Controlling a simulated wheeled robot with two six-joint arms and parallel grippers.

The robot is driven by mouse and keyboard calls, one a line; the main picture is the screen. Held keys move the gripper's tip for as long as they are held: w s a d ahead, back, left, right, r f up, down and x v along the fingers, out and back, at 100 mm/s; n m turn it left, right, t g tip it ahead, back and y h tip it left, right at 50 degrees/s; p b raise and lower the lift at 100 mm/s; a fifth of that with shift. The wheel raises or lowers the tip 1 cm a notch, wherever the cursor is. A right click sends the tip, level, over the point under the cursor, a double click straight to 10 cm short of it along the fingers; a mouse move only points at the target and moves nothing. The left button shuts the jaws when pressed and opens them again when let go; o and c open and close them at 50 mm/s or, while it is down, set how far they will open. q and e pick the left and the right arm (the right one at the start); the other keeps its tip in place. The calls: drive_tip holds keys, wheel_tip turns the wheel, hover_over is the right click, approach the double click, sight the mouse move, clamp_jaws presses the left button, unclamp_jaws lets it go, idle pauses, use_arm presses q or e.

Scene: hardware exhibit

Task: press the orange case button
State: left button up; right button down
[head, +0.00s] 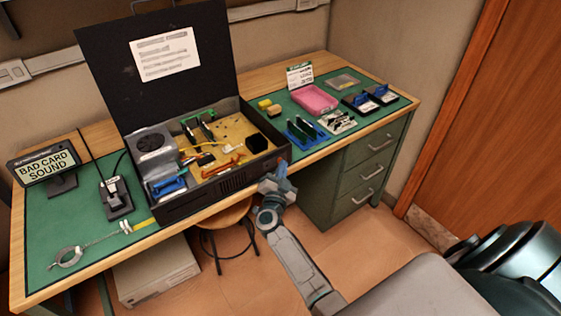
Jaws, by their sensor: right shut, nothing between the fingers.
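An open black computer case (215,192) stands on the workbench with its lid raised. My right gripper (282,168) is shut and empty. It is at the right end of the case's front panel, with its fingertips close to or touching the panel; I cannot tell which. The orange button cannot be made out clearly; the gripper covers part of that end of the panel. An orange part (222,167) lies inside the case. My left gripper is not in view.
A green mat (60,222) covers the bench. A pink tray (315,99) and several small parts lie at right. A drawer unit (366,172) and a stool (226,214) are below.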

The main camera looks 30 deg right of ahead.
drive_tip(key=shift+s+p, duration=0.5)
drive_tip(key=shift+s, duration=0.3)
drive_tip(key=shift+d, duration=0.1)
drive_tip(key=s+p, duration=0.2)
drive_tip(key=s, duration=0.3)
drive_tip(key=shift+d+p, duration=0.15)
drive_tip(key=shift+p, duration=0.15)
drive_tip(key=shift+f, duration=0.1)
idle(0.4)
